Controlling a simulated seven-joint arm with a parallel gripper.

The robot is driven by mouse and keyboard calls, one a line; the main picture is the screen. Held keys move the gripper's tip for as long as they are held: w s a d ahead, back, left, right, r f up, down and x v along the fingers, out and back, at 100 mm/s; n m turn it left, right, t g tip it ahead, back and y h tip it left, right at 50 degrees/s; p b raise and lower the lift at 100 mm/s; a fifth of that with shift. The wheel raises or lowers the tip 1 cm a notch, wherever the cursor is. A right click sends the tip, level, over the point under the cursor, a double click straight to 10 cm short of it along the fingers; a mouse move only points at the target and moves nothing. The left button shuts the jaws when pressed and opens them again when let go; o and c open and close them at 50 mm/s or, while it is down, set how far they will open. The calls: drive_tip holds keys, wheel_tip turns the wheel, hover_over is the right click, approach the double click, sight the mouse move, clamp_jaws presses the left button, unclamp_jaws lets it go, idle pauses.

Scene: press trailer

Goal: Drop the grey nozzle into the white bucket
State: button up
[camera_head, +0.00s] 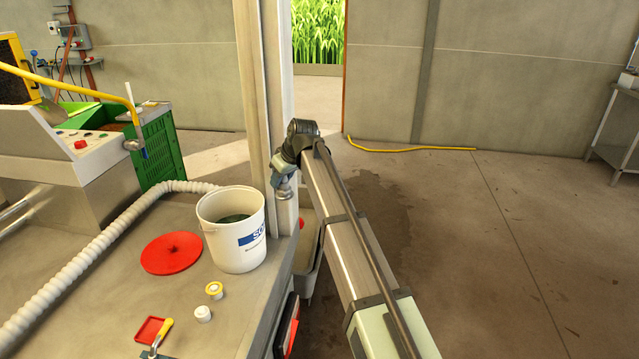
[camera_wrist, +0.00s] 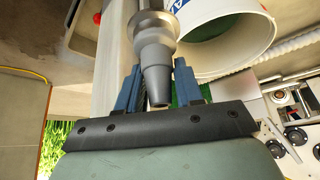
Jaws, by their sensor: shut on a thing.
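The grey nozzle (camera_wrist: 153,45) is between the blue fingers of my gripper (camera_wrist: 156,82) in the wrist view, and the gripper is shut on it. In the head view my gripper (camera_head: 284,180) is in front of the pale post, just right of and above the bucket rim. The white bucket (camera_head: 230,245) stands upright on the grey bench, open at the top, with something dark green inside. Its open mouth also shows in the wrist view (camera_wrist: 243,48), to the right of the nozzle. The nozzle appears outside the mouth.
A red lid (camera_head: 171,253), a yellow-and-white cap (camera_head: 214,290), a white cap (camera_head: 203,314) and a yellow-handled tool (camera_head: 159,335) lie on the bench (camera_head: 110,290). A ribbed white hose (camera_head: 85,252) runs behind the bucket. The pale post (camera_head: 262,90) rises close by my gripper.

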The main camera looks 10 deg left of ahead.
drive_tip(key=s+a+n+g, duration=0.2)
drive_tip(key=a+n, duration=0.3)
drive_tip(key=a, duration=1.1)
wheel_tip(320, 180, down, 6)
drive_tip(key=shift+f+y, duration=0.15)
drive_tip(key=shift+y, duration=0.25)
drive_tip(key=shift+a, duration=0.1)
drive_tip(key=o, duration=1.2)
drive_tip(key=v, duration=1.3)
drive_tip(key=shift+w+d+r, duration=0.1)
drive_tip(key=shift+d+r, duration=0.15)
drive_tip(key=shift+r, duration=0.1)
drive_tip(key=shift+m, duration=0.5)
